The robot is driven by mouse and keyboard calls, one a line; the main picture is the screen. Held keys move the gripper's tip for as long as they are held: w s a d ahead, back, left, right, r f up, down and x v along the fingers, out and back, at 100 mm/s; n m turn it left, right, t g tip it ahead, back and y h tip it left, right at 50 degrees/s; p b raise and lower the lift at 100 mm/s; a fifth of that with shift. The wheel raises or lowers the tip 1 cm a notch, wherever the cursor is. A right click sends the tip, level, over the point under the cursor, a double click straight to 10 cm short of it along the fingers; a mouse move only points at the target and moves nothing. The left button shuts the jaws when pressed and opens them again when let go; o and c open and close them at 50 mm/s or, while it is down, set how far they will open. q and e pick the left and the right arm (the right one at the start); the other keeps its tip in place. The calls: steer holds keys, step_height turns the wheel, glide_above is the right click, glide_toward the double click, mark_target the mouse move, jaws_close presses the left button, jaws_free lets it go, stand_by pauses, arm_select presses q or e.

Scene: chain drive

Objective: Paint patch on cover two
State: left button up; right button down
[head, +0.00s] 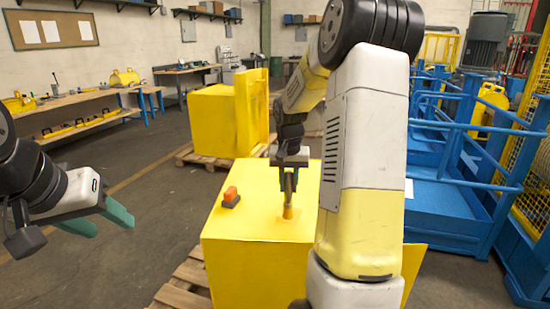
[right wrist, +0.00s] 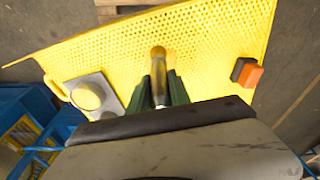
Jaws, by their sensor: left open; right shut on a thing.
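My right gripper (head: 289,178) is shut on a brush (head: 288,204) over the nearer yellow cover (head: 260,225). My left gripper (head: 98,220) is open and empty, left of the cover.
An orange and black block (head: 231,197) sits on the cover's left; it also shows in the right wrist view (right wrist: 247,72). A round yellow pot (right wrist: 88,95) sits on a grey plate there. A second yellow cover (head: 215,120) stands behind. Blue railings (head: 455,150) stand right.

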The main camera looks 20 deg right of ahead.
mark_target(289, 171)
steer(key=shift+r, duration=2.2)
